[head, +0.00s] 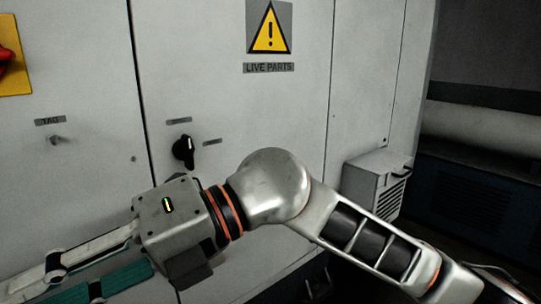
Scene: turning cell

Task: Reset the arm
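One of my arms comes in from the lower right and crosses in front of a grey cabinet (236,115). Its silver elbow-like joint is near the middle and its wrist end is at the lower left. I take it as my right arm, with the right gripper end (172,222) a boxy housing with a small lit strip. A pale bar (75,256) and a teal bar (108,284) run from beside it to the lower left edge. I cannot tell whether they are fingers or something held. No fingertips show. My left gripper is not in view.
The cabinet door has a black rotary knob (184,151) just above my wrist and a yellow LIVE PARTS sign (269,30). A red part on a yellow plate (17,75) is at left. A vented box (376,181) juts out behind my forearm. A pale pipe (480,130) runs at right.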

